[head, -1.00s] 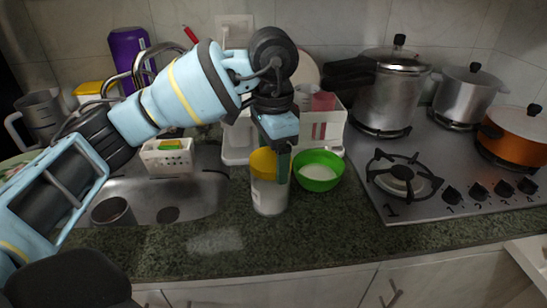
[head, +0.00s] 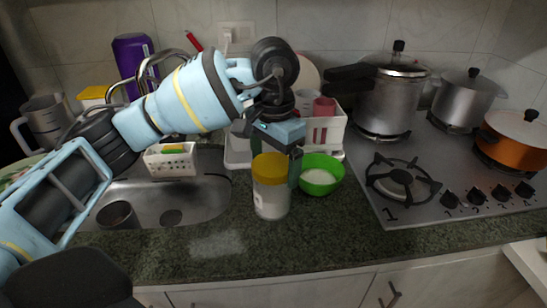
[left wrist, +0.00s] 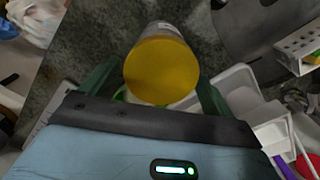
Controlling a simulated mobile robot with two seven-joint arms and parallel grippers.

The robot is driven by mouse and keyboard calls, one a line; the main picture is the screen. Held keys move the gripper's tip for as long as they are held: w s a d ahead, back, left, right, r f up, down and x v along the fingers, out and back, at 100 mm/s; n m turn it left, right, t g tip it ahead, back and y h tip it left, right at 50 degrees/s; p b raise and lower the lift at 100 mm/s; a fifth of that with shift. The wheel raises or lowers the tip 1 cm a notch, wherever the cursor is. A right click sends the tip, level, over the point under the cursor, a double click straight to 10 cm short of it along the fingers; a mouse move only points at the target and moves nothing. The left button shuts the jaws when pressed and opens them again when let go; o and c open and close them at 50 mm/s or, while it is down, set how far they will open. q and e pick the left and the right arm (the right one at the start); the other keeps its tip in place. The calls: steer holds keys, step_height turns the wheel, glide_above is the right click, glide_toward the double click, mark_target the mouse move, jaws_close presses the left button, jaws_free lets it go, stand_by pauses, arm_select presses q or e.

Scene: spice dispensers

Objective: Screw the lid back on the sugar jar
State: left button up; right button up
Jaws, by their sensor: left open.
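The sugar jar (head: 270,201) stands upright on the dark counter, a clear jar with pale contents. Its yellow lid (head: 270,168) sits on its top and looks level; I cannot tell how tightly it is screwed. My left gripper (head: 294,176) is at the jar's right and far side, with one finger showing beside the lid. In the left wrist view the yellow lid (left wrist: 161,70) lies between the two dark green fingers of my open left gripper (left wrist: 155,92), with small gaps at both sides. My right gripper is out of view.
A green bowl (head: 320,183) with white contents stands close right of the jar. A white rack (head: 327,135) is behind. The sink (head: 200,192) is left, the gas stove (head: 430,195) with pots right. The counter in front of the jar is clear.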

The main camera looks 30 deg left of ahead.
arm_select(q)
steer(key=n+p, duration=0.1)
steer(key=n, duration=0.3)
steer(key=shift+a+r, duration=0.1)
steer(key=shift+n, duration=0.7)
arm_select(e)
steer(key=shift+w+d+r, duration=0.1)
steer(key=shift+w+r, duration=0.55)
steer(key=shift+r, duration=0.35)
arm_select(q)
steer(key=n+p, duration=0.2)
steer(key=n, duration=0.2)
steer(key=shift+a, duration=0.1)
steer(key=n+p, duration=0.1)
steer(key=n, duration=0.3)
steer(key=shift+a, duration=0.1)
steer(key=shift+s+n+p, duration=0.1)
steer(key=shift+n+p, duration=0.2)
steer(key=shift+n, duration=0.2)
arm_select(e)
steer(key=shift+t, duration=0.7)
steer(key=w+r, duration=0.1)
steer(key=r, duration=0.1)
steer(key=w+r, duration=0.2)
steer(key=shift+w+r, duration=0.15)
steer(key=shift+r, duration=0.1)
